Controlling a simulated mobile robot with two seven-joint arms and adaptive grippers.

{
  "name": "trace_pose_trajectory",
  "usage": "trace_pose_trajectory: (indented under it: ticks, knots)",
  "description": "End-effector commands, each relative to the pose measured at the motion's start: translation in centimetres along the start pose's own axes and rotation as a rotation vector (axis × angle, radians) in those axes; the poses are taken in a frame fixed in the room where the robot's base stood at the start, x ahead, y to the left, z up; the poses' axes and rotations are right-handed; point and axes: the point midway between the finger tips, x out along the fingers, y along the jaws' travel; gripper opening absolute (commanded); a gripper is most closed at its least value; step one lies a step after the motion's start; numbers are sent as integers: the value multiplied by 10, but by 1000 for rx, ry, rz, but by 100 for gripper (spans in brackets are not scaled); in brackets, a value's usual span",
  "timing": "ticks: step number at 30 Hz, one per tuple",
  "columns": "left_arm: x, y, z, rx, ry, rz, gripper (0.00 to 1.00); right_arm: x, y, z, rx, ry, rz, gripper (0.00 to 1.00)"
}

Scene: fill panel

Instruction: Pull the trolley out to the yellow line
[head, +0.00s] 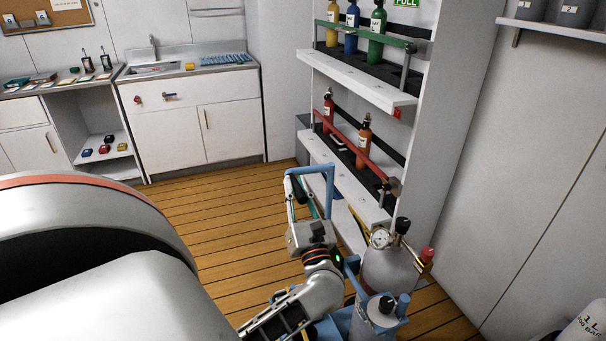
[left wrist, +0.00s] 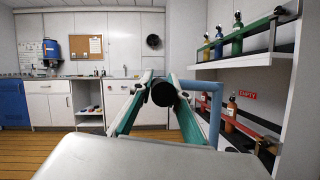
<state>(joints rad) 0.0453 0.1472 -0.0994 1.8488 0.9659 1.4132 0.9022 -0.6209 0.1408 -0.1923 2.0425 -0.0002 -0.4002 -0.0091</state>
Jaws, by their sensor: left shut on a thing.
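The trolley is a light blue tube frame (head: 330,190) at the lower middle of the head view, beside the rack. It carries a grey gas cylinder (head: 388,268) with a pressure gauge. My left gripper (head: 300,182) is at the trolley's raised handle. In the left wrist view its two green fingers (left wrist: 163,92) close on a dark round grip (left wrist: 165,94), with a blue tube (left wrist: 216,105) just right of it. A short yellow strip (head: 358,222) shows between the trolley and the rack. I cannot tell whether it is the yellow line. My right gripper is out of view.
The rack (head: 372,92) with coloured cylinders behind bars stands close on the trolley's far side. A sink cabinet (head: 192,125) stands at the back. The plank floor (head: 215,225) left of the trolley is clear.

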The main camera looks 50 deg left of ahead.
Motion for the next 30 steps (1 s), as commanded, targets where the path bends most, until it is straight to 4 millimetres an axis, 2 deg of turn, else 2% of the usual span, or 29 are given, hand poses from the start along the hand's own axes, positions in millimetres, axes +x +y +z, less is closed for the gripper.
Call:
trace_pose_trajectory:
  ticks: [13, 14, 15, 25, 30]
  knots:
    - [0, 1, 0, 0, -2, -2, 0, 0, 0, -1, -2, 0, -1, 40]
    - [0, 1, 0, 0, -2, -2, 25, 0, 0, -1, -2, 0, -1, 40]
    - [0, 1, 0, 0, -2, -2, 34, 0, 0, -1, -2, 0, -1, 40]
    - [0, 1, 0, 0, -1, -1, 34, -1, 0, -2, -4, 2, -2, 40]
    - [-13, 1, -1, 0, 1, -3, 34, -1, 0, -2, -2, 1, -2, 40]
